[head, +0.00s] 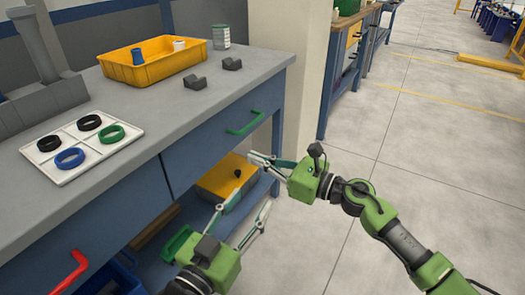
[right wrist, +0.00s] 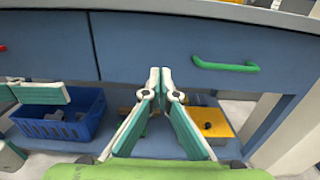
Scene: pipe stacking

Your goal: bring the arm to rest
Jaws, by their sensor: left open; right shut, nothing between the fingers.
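My left gripper (head: 253,198) is the lower one in the head view. Its fingers are spread apart and empty, in front of the bench's open lower shelf. One of its fingers also shows at the left edge of the right wrist view. My right gripper (head: 252,158) comes in from the right, in front of the bench below the green drawer handle. In the right wrist view its fingertips (right wrist: 160,74) meet with nothing between them, in front of the blue drawer fronts. Both grippers appear clear of the bench.
The grey bench top (head: 150,100) carries a white tray (head: 65,175) with several rings, a yellow bin (head: 158,75) with a blue and a white piece, two dark grey blocks and a can (head: 221,37). A blue crate (right wrist: 62,128) stands below. Open floor (head: 420,160) lies right.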

